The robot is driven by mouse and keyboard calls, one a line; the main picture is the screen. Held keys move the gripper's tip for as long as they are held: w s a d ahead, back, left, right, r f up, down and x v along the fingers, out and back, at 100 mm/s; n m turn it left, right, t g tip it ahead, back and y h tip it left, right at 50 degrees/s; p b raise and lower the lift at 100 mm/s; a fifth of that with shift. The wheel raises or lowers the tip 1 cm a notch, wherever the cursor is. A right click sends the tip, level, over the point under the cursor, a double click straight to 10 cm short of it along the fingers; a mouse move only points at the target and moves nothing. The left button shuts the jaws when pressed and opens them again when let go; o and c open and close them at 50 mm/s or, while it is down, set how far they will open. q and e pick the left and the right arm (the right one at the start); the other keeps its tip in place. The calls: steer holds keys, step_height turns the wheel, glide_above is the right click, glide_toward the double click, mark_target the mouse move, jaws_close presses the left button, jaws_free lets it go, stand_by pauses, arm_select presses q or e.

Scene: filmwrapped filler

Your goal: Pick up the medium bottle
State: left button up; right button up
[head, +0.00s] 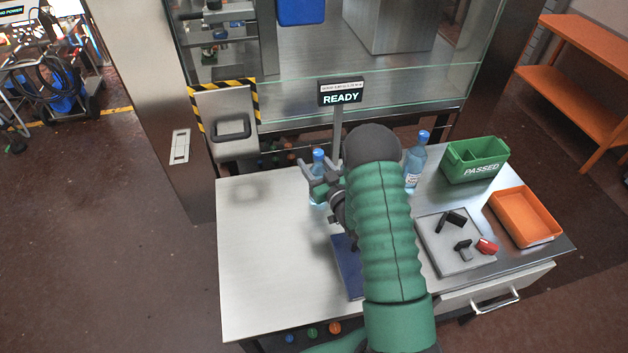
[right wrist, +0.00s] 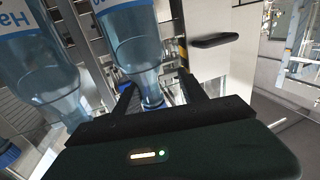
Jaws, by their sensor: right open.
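Two clear blue bottles with blue caps stand upright on the bench in the head view. One bottle (head: 318,164) is left of my right arm, at my right gripper (head: 319,174); the other bottle (head: 414,162) is right of the arm. Which one is the medium bottle I cannot tell for sure. The right wrist view is upside down. There my right gripper (right wrist: 158,84) is open, with the neck of a bottle (right wrist: 135,40) showing between its fingers. Contact is not clear. A larger-looking bottle (right wrist: 40,68) shows at the left. My left gripper is not in view.
A green bin (head: 475,160) and an orange tray (head: 526,217) sit at the right of the bench (head: 258,262). A grey plate (head: 436,256) holds small black and red parts. A READY sign (head: 340,92) stands behind. The bench's left side is clear.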

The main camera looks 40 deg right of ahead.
steer(key=shift+s+d+f, duration=0.15)
steer(key=shift+d+f, duration=0.1)
steer(key=shift+d, duration=0.6)
steer(key=c, duration=0.4)
steer(key=shift+s+d+f, duration=0.1)
steer(key=shift+d+f, duration=0.05)
steer(key=shift+d, duration=0.2)
steer(key=c, duration=0.5)
steer(key=shift+a, duration=0.2)
jaws_close()
steer(key=shift+a+r, duration=0.25)
steer(key=shift+a, duration=0.35)
steer(key=shift+d+f, duration=0.1)
steer(key=shift+d, duration=0.4)
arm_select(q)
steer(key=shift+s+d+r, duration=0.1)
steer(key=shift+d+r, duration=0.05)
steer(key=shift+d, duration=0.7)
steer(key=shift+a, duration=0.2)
arm_select(e)
steer(key=shift+a, duration=0.25)
